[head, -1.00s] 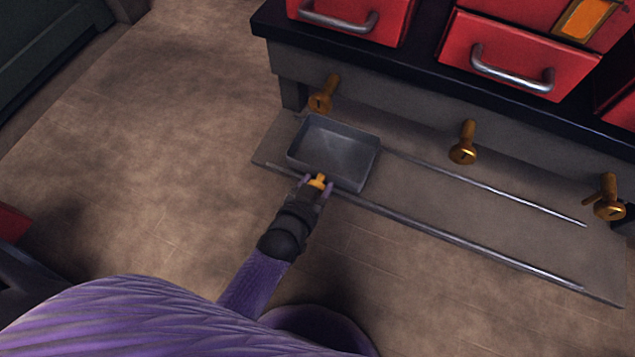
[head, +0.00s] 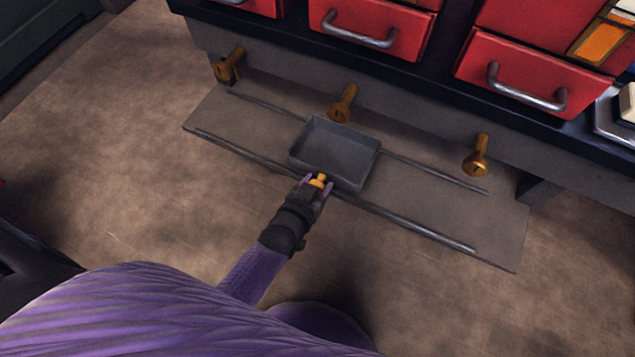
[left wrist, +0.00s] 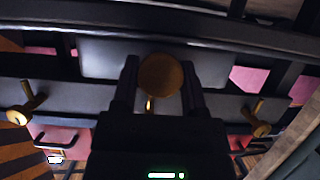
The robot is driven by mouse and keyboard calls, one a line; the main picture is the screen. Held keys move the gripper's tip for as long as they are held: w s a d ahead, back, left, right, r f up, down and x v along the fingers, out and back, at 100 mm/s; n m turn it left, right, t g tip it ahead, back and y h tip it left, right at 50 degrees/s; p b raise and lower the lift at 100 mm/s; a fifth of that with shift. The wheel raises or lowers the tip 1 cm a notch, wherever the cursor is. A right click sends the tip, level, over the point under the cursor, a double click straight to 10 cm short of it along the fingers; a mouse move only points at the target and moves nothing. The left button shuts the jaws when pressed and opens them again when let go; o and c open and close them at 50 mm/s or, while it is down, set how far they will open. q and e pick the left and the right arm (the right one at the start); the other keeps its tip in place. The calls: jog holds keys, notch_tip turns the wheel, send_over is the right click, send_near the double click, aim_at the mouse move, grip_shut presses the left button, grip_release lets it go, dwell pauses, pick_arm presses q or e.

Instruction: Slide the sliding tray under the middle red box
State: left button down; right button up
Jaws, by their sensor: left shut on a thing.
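The sliding tray (head: 336,151) is a shallow grey open box on two metal rails. It stands near the middle of the rails, just below the middle brass spout (head: 342,103). The middle red box (head: 372,29) with a metal handle is above and slightly right of it on the dark shelf. My left gripper (head: 319,181) is shut on the tray's brass knob at the front wall. In the left wrist view the round knob (left wrist: 160,76) shows between the two fingers. My right gripper is not in view.
The rails lie on a grey base plate (head: 420,216) on the floor. Other brass spouts hang at left (head: 229,64) and right (head: 476,155). Another red box (head: 528,83) sits to the right. The rail (head: 435,174) is bare right of the tray.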

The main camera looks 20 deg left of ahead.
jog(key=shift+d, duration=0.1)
pick_arm(q)
jog(key=shift+c, duration=1.2)
grip_release()
jog(key=shift+o, duration=0.5)
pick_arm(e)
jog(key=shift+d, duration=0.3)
pick_arm(q)
jog(key=p+v, duration=0.5)
jog(key=v, duration=0.5)
jog(key=shift+p, duration=0.4)
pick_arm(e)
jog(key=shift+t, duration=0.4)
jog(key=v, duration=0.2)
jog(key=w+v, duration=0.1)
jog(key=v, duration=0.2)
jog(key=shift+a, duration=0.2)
